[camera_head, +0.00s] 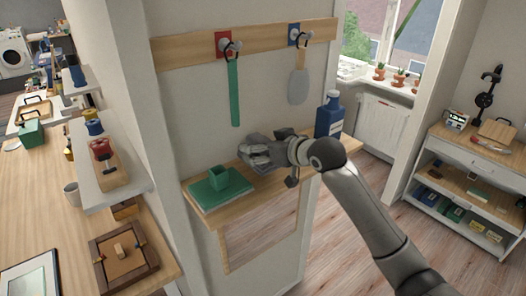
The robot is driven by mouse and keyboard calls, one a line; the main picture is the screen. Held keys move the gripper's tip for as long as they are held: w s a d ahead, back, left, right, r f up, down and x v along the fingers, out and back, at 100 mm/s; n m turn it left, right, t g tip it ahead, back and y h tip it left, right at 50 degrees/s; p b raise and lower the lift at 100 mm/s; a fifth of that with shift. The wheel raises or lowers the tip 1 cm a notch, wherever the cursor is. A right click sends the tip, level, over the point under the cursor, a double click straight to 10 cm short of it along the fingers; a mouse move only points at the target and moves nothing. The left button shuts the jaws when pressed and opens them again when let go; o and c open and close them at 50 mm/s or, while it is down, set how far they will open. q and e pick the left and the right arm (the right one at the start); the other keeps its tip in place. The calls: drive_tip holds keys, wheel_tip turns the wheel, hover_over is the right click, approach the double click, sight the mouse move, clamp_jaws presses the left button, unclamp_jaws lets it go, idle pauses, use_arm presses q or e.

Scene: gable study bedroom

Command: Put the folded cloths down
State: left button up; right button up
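My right gripper (250,155) reaches in from the right and is just above the narrow wooden wall shelf (260,192), near the wall. Its fingers are small and grey in this view, and I cannot tell whether they are open or shut, or whether they hold anything. A flat green thing (207,203) lies on the left end of the shelf, left of the gripper. It may be a folded cloth or a book; its pale edge shows. No other folded cloth is clear. My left gripper is out of view.
A blue bottle (330,116) stands at the shelf's right end. A green strip (233,93) and a grey paddle (299,87) hang from the rail (190,47) above. A wooden tray (124,256) lies on the left desk. A white shelf unit (465,187) stands right.

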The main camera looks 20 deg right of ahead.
sight(263, 154)
drive_tip(key=shift+w+d+f, duration=0.15)
drive_tip(key=shift+w+f, duration=0.1)
drive_tip(key=shift+f, duration=0.1)
drive_tip(key=f, duration=0.1)
drive_tip(key=p, duration=0.1)
drive_tip(key=f+p, duration=0.1)
drive_tip(key=shift+w+f, duration=0.25)
drive_tip(key=shift+f, duration=0.1)
drive_tip(key=shift+f+p, duration=0.3)
drive_tip(key=shift+f, duration=0.1)
drive_tip(key=shift+f, duration=0.1)
drive_tip(key=o, duration=0.9)
drive_tip(key=shift+f, duration=0.1)
drive_tip(key=shift+c, duration=0.2)
